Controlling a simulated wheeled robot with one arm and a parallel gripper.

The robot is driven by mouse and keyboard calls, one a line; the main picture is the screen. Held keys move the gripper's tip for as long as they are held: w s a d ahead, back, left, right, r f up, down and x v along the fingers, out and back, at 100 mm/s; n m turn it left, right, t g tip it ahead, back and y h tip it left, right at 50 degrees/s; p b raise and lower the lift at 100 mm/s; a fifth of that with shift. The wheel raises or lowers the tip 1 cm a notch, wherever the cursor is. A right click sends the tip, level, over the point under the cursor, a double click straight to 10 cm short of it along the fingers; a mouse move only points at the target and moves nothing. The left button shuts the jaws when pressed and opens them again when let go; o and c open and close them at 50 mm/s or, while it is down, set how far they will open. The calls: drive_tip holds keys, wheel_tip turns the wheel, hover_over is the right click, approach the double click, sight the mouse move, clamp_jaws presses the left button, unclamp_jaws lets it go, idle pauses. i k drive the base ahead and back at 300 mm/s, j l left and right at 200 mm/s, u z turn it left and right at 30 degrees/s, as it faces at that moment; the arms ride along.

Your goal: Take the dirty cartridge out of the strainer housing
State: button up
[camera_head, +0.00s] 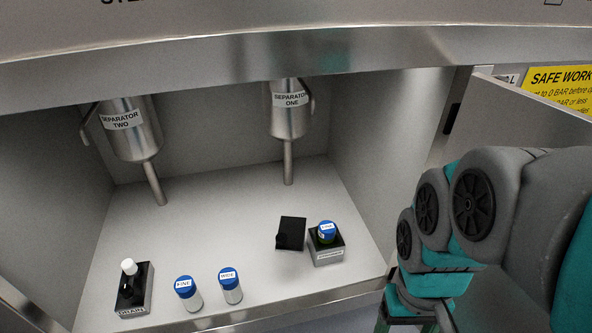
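The strainer housing (327,256) is a dark square box with a pale label on its front, standing at the right of the cabinet floor. A blue-capped cartridge marked FINE (327,229) sits upright in it, with a greenish band under the cap. A black flap or lid (291,233) is beside the housing on its left, apparently swung open. My gripper (414,324) is at the bottom edge, right of and nearer than the housing, outside the cabinet. Its fingertips are cut off by the frame. Nothing is seen in it.
Two blue-capped cartridges, FINE (188,294) and WIDE (231,286), stand near the cabinet's front lip. SEPARATOR TWO (130,126) and SEPARATOR ONE (289,108) hang above. An open door (535,108) stands at right. The middle floor is clear.

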sight(327, 231)
drive_tip(key=k+j+z, duration=0.1)
drive_tip(key=j+z, duration=0.2)
drive_tip(key=k+j+z, duration=0.15)
drive_tip(key=j+z, duration=0.15)
drive_tip(key=j, duration=0.2)
drive_tip(key=k+j+z, duration=0.4)
drive_tip(key=j+z, duration=0.2)
drive_tip(key=j, duration=0.1)
